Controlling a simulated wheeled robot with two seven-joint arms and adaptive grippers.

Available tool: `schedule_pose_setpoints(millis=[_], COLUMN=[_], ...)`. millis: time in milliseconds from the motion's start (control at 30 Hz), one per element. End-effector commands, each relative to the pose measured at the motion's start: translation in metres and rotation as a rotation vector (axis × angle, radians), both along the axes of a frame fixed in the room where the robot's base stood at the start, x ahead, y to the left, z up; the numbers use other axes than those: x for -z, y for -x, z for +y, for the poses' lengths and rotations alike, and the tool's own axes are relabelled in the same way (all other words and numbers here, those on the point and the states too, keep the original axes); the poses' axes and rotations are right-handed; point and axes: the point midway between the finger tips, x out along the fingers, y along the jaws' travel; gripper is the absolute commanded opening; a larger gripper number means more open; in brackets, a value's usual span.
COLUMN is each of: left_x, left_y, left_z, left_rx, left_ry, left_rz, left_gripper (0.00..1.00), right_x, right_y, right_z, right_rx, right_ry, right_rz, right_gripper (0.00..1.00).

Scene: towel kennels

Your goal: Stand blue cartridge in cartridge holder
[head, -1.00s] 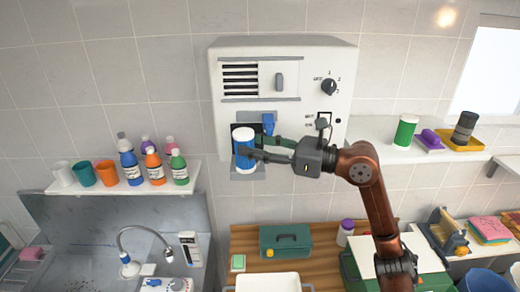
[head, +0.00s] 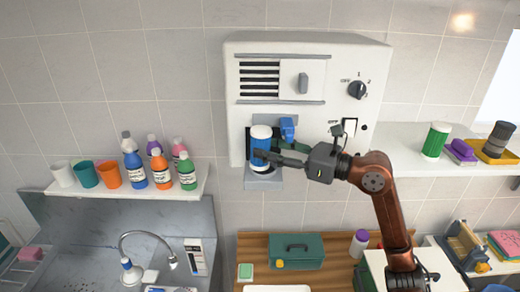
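The blue cartridge (head: 260,144) has a white top and white bottom band. It stands upright in the dark recess at the lower left of the white wall unit, over the small grey ledge of the cartridge holder (head: 263,184). I cannot tell whether its base touches the ledge. My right gripper (head: 264,153) reaches in from the right with one finger across the cartridge's front and the other passing behind it; it looks closed on the cartridge. The holder's back is partly hidden. My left gripper is out of view.
The white wall unit (head: 300,65) has a knob, a switch and a blue lever (head: 287,130) just right of the cartridge. A green cartridge (head: 435,141) stands on the right shelf. Cups and bottles crowd the left shelf (head: 120,198). A green toolbox (head: 296,252) sits below.

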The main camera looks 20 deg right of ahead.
Motion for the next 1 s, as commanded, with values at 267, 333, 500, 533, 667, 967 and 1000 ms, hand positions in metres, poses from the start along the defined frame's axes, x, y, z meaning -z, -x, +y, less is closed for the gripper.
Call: schedule_pose_setpoints(millis=[267, 333, 500, 533, 667, 967, 1000], left_x=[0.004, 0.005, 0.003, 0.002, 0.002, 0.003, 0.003], left_y=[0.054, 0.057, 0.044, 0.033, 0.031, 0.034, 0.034], left_z=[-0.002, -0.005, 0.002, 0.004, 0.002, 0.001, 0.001], left_rx=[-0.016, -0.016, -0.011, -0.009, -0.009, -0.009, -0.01], left_ry=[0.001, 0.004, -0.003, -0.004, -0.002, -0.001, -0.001], left_rz=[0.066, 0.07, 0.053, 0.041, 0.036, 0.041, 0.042], left_gripper=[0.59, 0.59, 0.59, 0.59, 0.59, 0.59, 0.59], right_x=[-0.007, -0.007, -0.007, -0.007, -0.007, -0.007, -0.007], right_y=[0.012, 0.012, 0.012, 0.012, 0.017, 0.056, 0.062], right_z=[0.006, 0.007, 0.007, 0.006, 0.001, -0.038, -0.044], right_rx=[-0.008, -0.009, -0.01, -0.01, -0.008, -0.007, -0.007], right_ry=[0.0, 0.0, -0.001, -0.001, 0.0, 0.004, 0.004], right_rz=[-0.013, -0.015, -0.014, -0.014, -0.015, -0.014, -0.013], right_gripper=[0.59, 0.59, 0.59, 0.59, 0.59, 0.59, 0.59])
